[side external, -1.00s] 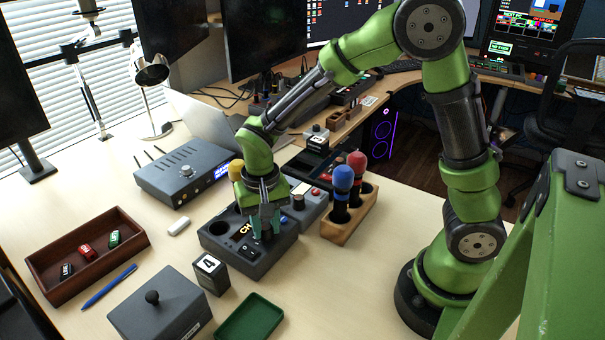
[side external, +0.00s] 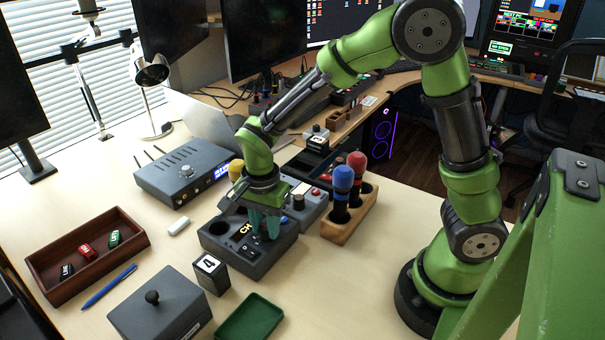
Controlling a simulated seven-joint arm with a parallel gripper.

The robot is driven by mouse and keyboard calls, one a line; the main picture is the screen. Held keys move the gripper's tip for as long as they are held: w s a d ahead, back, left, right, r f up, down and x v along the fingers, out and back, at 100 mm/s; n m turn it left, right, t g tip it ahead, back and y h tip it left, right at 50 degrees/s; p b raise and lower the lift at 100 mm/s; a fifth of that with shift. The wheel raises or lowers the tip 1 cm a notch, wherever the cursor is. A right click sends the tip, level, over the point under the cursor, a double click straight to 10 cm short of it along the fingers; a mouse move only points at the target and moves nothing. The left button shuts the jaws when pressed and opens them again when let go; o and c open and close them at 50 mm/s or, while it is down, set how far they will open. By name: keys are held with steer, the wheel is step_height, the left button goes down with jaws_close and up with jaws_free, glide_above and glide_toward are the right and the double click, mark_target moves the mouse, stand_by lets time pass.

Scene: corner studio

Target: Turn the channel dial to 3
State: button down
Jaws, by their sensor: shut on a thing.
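The channel box (side external: 221,241) is a dark grey box with "CH" lettering (side external: 245,229), a round recess at its left and a small black rocker switch (side external: 250,253) at its front. My gripper (side external: 266,234) points down over the right part of the box. It is shut on the channel dial, which the fingers and the wrist hide. The dial's pointer and most of its markings cannot be seen, so I cannot tell its setting.
A cube marked 4 (side external: 210,274) stands in front of the box. A wooden holder (side external: 348,222) with blue- and red-topped microphones is close at right. A grey box with a knob (side external: 298,206) stands behind. A green tray (side external: 249,317) lies in front; clear table is at right.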

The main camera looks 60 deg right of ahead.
mark_target(264, 226)
steer(key=shift+m, duration=0.3)
stand_by(0.4)
steer(key=c, duration=0.9)
jaws_free()
steer(key=shift+o, duration=0.2)
step_height(264, 226, up, 17)
steer(key=s+d+n+t+y, duration=0.1)
steer(key=s+d+n+t, duration=0.1)
steer(key=s+n, duration=0.3)
steer(key=s+d+n+t+y, duration=0.1)
steer(key=s+d+n+t, duration=0.2)
steer(key=s+n+t, duration=0.2)
steer(key=shift+s+r+n, duration=0.4)
steer(key=shift+s+n, duration=0.35)
steer(key=shift+n, duration=0.45)
